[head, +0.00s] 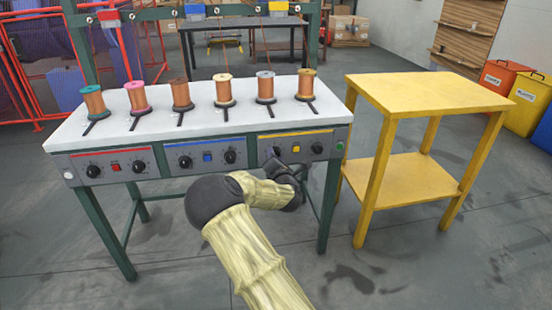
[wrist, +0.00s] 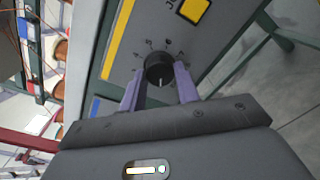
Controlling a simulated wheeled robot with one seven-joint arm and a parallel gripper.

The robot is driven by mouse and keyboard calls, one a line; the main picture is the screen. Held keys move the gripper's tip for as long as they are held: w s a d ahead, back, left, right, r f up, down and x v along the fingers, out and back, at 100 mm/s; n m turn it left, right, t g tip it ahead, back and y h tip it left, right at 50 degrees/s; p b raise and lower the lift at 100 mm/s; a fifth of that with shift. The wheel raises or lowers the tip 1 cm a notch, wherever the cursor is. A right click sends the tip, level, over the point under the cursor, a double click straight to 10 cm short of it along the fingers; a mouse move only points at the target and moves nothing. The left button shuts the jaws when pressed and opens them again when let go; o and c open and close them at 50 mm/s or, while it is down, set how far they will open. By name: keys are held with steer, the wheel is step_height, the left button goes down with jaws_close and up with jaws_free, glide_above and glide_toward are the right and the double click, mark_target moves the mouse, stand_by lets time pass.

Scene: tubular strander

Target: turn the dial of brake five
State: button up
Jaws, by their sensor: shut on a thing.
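The dial of brake five (wrist: 158,68) is a round black knob with a white line, on the grey panel with the yellow stripe. Numbers are printed around it. In the head view the dial (head: 276,152) is the left one of the yellow-marked panel, just above my gripper. My gripper (wrist: 161,82) has its two purple-grey fingers on either side of the dial, shut on it. In the head view my gripper (head: 284,165) is dark and partly hidden by my arm.
A yellow button (wrist: 193,9) sits beside the dial. The white bench top (head: 205,122) carries several wire spools above the panels. A yellow table (head: 432,95) stands to the right. Grey floor lies open in front.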

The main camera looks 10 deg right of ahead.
steer(key=o, duration=1)
steer(key=shift+c, duration=0.2)
steer(key=s+p, duration=0.3)
steer(key=s, duration=1.4)
steer(key=shift+s+a+r, duration=0.2)
steer(key=shift+a+r, duration=0.05)
steer(key=shift+r, duration=0.05)
